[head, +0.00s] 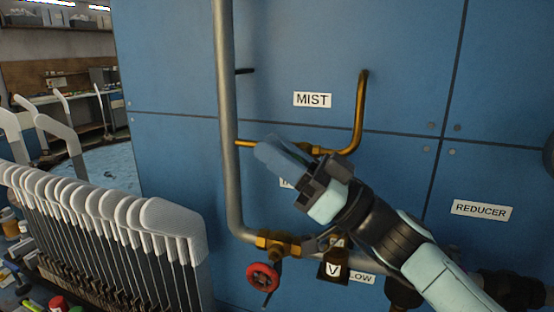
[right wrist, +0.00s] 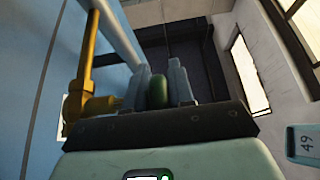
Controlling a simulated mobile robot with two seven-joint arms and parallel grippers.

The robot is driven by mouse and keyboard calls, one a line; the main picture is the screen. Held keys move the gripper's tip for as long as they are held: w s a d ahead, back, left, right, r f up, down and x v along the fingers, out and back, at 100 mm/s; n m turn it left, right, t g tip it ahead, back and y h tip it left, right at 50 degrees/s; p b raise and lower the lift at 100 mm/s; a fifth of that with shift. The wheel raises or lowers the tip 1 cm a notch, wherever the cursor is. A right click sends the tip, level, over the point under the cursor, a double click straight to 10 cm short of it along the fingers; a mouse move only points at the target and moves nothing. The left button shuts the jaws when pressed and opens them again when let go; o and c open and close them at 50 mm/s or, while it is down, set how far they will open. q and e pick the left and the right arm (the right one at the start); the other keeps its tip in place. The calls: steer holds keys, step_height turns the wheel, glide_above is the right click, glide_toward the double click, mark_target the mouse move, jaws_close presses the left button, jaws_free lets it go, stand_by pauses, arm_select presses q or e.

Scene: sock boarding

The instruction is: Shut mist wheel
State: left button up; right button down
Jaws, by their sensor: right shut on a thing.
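The mist wheel (right wrist: 157,92) is a green handle on the brass mist pipe (head: 360,110), below the MIST label (head: 312,100). In the right wrist view it stands upright between the two grey fingers of my right gripper (right wrist: 161,84), which is shut on it. In the head view my right gripper (head: 278,154) covers the wheel almost wholly, so its turn cannot be read. The brass valve body (right wrist: 92,104) shows just left of the fingers in the wrist view. My left gripper is not in view.
A grey vertical pipe (head: 227,130) runs left of the gripper. Lower down are a red wheel (head: 263,276) on a brass valve and a black tag (head: 333,269). A REDUCER label (head: 481,210) is at right. White sock boards (head: 150,222) stand in a row at left.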

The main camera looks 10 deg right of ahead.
steer(key=shift+t+y, duration=0.3)
steer(key=shift+y, duration=0.2)
steer(key=c, duration=1.1)
jaws_free()
steer(key=shift+o, duration=0.2)
steer(key=shift+r, duration=0.15)
